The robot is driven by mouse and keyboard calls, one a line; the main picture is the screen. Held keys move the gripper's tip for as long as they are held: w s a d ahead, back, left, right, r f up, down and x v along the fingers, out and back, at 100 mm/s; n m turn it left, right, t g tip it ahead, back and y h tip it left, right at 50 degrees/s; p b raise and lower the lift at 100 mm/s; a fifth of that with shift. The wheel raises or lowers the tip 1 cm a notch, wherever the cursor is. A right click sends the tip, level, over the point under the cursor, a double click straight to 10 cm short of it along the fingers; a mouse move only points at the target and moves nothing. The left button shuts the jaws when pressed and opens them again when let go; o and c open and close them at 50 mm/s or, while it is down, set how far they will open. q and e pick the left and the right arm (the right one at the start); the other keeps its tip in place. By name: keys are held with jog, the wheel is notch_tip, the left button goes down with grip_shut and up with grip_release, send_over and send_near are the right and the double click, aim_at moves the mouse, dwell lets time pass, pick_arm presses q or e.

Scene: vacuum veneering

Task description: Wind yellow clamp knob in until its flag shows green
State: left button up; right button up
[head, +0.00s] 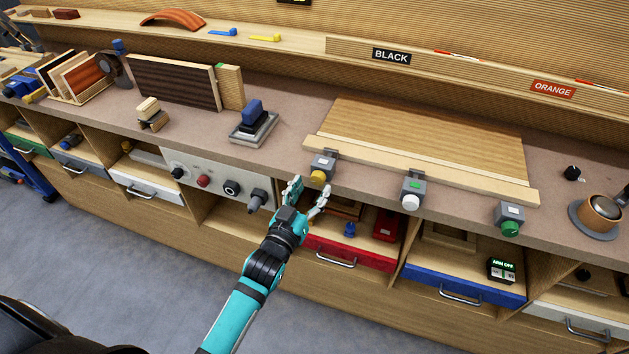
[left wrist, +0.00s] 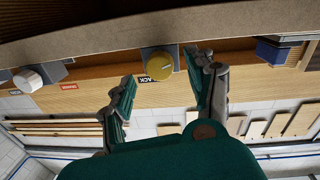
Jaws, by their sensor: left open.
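The yellow clamp knob (head: 318,176) sticks out from the front of a grey clamp (head: 323,163) at the bench's front edge. The flag on this clamp's top looks pale, not green. My left gripper (head: 307,189) is open just in front of the knob, slightly to its left and below. In the left wrist view the yellow knob (left wrist: 159,65) shows beyond and between the spread fingers (left wrist: 165,90); I see no contact. My right gripper is not in view.
A white-knob clamp (head: 411,195) with a green flag and a green-knob clamp (head: 509,220) stand to the right. A pale batten (head: 430,173) runs behind the clamps. A red drawer (head: 347,252) stands open below. A control panel (head: 215,182) is at left.

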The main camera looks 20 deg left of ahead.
aim_at(318, 177)
pick_arm(q)
jog(key=shift+w+d, duration=0.15)
jog(key=shift+w, duration=1.15)
